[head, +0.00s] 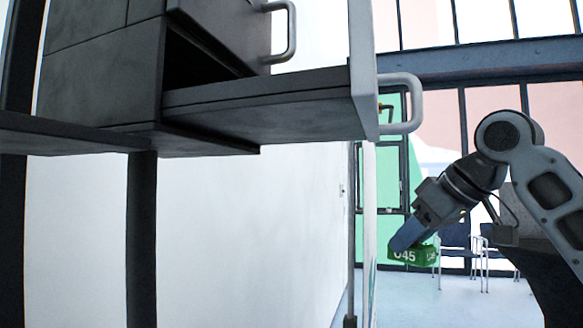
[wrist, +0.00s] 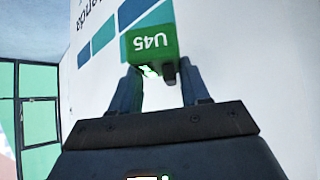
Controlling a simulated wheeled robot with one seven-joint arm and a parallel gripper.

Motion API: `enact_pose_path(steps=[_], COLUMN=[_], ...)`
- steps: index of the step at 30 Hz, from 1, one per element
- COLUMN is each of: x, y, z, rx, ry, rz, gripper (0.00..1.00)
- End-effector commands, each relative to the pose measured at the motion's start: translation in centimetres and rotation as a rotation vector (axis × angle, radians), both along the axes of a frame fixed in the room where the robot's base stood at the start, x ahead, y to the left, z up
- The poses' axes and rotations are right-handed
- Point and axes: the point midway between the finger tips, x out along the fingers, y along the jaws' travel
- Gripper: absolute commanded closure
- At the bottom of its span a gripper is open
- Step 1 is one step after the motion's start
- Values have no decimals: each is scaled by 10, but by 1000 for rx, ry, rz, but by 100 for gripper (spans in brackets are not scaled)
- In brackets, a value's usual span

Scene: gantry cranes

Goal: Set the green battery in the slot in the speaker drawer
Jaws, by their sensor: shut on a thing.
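The green battery (head: 414,254) is marked "U45". My gripper (head: 408,240) is shut on it and holds it in the air at the lower right of the head view, below and to the right of the drawer. In the wrist view the battery (wrist: 150,43) sits between the fingertips of my gripper (wrist: 160,76). The dark grey drawer (head: 262,106) is pulled out of its cabinet at the upper part of the head view, seen from below, with a pale front and handle. Its inside and the slot are hidden. I cannot tell whether it is the speaker drawer.
The dark cabinet (head: 98,88) stands at the upper left on a dark post (head: 141,240). The drawer's handle (head: 407,103) juts right, above my gripper. A white wall with blue and green printed panels (wrist: 97,39) lies behind the battery. Chairs (head: 456,243) stand far back.

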Motion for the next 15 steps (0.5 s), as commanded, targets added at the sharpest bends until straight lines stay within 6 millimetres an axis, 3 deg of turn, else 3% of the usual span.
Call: enact_pose_path(steps=[1,6,11,15], x=[-8,-48,-102,-155], y=[7,32,55,73], z=[34,123,198,252], rx=[-6,-8,-8,-9], ry=[-11,-13,-13,-14], rz=[43,201,347,463], gripper=[100,100,100,100])
